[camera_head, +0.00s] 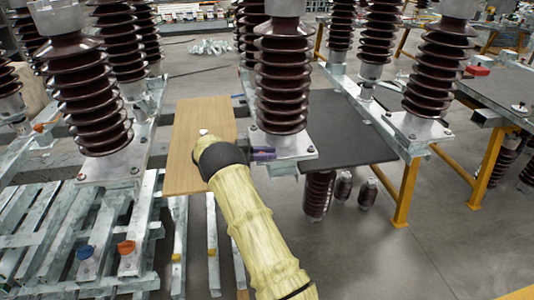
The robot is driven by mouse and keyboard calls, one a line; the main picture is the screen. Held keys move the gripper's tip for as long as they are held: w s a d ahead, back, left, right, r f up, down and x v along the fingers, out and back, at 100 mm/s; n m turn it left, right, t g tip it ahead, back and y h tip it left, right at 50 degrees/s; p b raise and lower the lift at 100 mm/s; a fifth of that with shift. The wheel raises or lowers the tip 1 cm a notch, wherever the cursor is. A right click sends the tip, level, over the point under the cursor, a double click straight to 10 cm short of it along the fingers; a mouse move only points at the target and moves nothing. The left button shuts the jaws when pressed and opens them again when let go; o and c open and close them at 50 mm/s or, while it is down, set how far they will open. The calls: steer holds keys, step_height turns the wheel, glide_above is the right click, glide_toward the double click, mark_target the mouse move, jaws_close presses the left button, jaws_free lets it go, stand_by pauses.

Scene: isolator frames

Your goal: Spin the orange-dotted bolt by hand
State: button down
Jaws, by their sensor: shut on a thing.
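My arm in its yellowish sleeve reaches up from the bottom of the head view to the middle insulator (282,80). My gripper (264,153), small and dark purple beyond the black wrist, is at the near left part of that insulator's pale square metal base (297,146). It is shut on a bolt at this base. The bolt is mostly hidden by the jaws and too small to make out, and no orange dot on it can be seen from here.
A wooden board (192,160) lies left of my wrist, with a small white item (203,132) on it. A black panel (345,130) is to the right. Brown ribbed insulators on galvanised frames stand on both sides. Orange (126,247) and blue (84,252) knobs are at lower left.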

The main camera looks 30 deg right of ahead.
steer(key=shift+r, duration=0.1)
steer(key=c, duration=1.3)
jaws_free()
steer(key=v, duration=0.7)
steer(key=shift+a, duration=0.25)
steer(key=shift+w, duration=0.15)
